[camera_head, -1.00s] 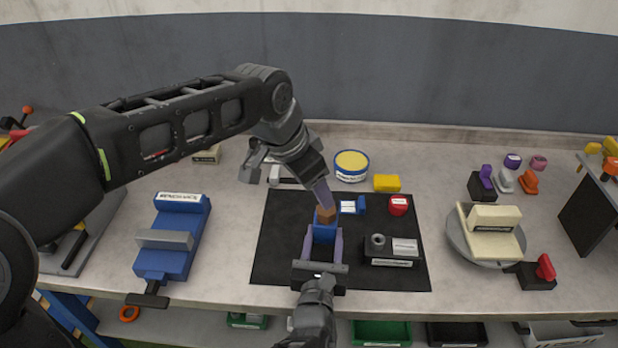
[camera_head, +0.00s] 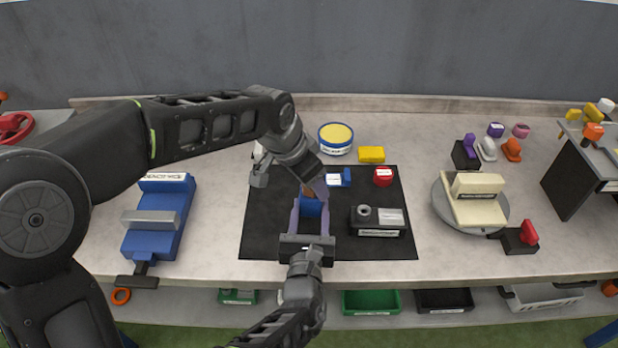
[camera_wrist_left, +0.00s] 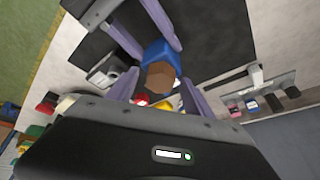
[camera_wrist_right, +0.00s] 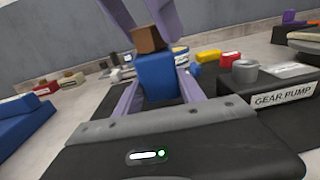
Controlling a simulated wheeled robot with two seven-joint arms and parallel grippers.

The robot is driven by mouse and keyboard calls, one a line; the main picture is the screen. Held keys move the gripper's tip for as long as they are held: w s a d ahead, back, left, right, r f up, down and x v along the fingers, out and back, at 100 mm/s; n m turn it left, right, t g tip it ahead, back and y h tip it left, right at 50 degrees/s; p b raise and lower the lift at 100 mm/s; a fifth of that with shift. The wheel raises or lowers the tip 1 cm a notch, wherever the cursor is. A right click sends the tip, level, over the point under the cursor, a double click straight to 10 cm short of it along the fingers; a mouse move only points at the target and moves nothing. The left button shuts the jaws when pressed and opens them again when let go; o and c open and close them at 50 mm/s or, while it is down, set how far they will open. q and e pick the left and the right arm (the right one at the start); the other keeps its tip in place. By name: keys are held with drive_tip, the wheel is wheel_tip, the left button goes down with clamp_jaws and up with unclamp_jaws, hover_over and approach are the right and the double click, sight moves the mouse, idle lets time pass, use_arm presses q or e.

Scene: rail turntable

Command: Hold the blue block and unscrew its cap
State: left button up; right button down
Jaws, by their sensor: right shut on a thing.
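The blue block (camera_head: 311,208) is upright between the fingers of my right gripper (camera_head: 312,218), above the black mat (camera_head: 270,235). It also shows in the right wrist view (camera_wrist_right: 157,77). Its brown six-sided cap (camera_wrist_right: 147,39) is on top of the block. The cap also shows in the left wrist view (camera_wrist_left: 161,77). My left gripper (camera_wrist_left: 157,82) comes down from above with its fingers apart, on either side of the cap. In the head view the left gripper's fingers partly hide the cap.
A grey gear pump (camera_head: 378,220) stands on the mat, right of the block. A small blue-and-white part (camera_head: 339,178) and a red cap (camera_head: 383,177) are behind it. A blue vice (camera_head: 155,225) stands left, a turntable (camera_head: 447,220) right.

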use_arm(q)
clamp_jaws()
idle(0.9)
drive_tip(key=n, duration=0.1)
drive_tip(key=n+y, duration=0.1)
drive_tip(key=n+t, duration=0.1)
drive_tip(key=n, duration=0.1)
drive_tip(key=shift+d, duration=0.25)
drive_tip(key=shift+n+y, duration=0.6)
drive_tip(key=shift+n, duration=0.4)
drive_tip(key=shift+d+n+y, duration=0.1)
drive_tip(key=shift+n+y, duration=0.3)
drive_tip(key=shift+n, duration=0.8)
drive_tip(key=n+y, duration=0.1)
drive_tip(key=n, duration=0.2)
drive_tip(key=shift+n, duration=0.3)
